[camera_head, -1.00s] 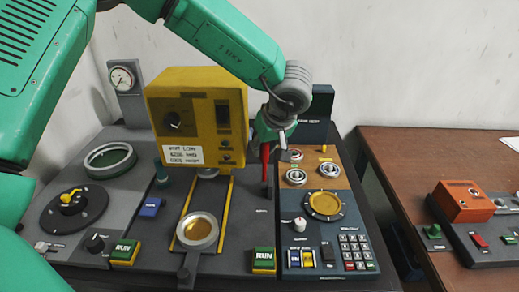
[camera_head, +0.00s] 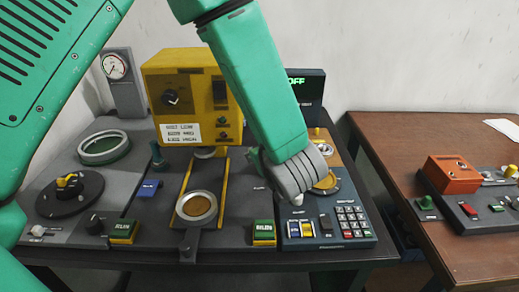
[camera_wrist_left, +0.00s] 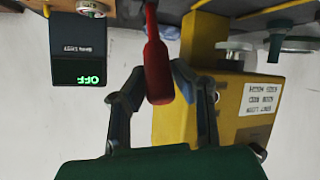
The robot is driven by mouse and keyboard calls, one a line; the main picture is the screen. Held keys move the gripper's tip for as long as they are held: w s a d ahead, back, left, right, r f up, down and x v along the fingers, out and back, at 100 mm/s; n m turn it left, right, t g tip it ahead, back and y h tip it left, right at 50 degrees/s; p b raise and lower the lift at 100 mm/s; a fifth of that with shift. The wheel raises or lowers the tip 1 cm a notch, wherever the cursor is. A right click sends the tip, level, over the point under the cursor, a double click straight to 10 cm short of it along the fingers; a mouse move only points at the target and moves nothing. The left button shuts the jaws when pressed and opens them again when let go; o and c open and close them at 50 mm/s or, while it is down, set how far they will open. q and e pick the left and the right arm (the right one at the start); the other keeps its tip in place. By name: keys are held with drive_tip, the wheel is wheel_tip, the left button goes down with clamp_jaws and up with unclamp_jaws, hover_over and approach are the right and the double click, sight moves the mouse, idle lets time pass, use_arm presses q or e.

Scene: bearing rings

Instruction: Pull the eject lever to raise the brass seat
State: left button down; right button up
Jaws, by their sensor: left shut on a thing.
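The eject lever has a red handle (camera_wrist_left: 158,60), seen in the left wrist view between the two fingers of my left gripper (camera_wrist_left: 155,85). The fingers are shut on the handle, and its rounded end reaches past them. In the head view my left wrist and forearm hide the lever and most of the gripper (camera_head: 258,162). A brass disc (camera_head: 197,206) lies inside a pale ring at the front of the yellow-railed track. Another brass disc (camera_head: 327,181) on the right panel is partly covered by my wrist. I cannot tell which is the seat or whether either is raised.
A yellow box (camera_head: 190,95) stands behind the track. A dark display (camera_head: 308,92) reads OFF in green. A keypad (camera_head: 350,220) and green buttons (camera_head: 263,231) line the front. An orange box (camera_head: 450,174) stands on the brown table (camera_head: 390,145) at right.

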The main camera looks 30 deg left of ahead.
use_arm(q)
drive_tip(key=shift+s+d+f, duration=0.3)
drive_tip(key=shift+f, duration=0.2)
use_arm(e)
drive_tip(key=shift+a+f, duration=0.1)
drive_tip(key=shift+f, duration=0.1)
use_arm(q)
drive_tip(key=c, duration=1.4)
unclamp_jaws()
drive_tip(key=shift+o, duration=0.2)
drive_tip(key=shift+w+d+r, duration=0.1)
drive_tip(key=shift+d+r, duration=0.15)
drive_tip(key=shift+d, duration=0.05)
use_arm(e)
drive_tip(key=shift+d+f, duration=0.1)
drive_tip(key=shift+d, duration=0.3)
use_arm(q)
drive_tip(key=v, duration=1.1)
drive_tip(key=shift+s+d, duration=0.3)
drive_tip(key=shift+s, duration=0.05)
use_arm(e)
drive_tip(key=shift+a, duration=0.3)
use_arm(q)
drive_tip(key=shift+f, duration=0.1)
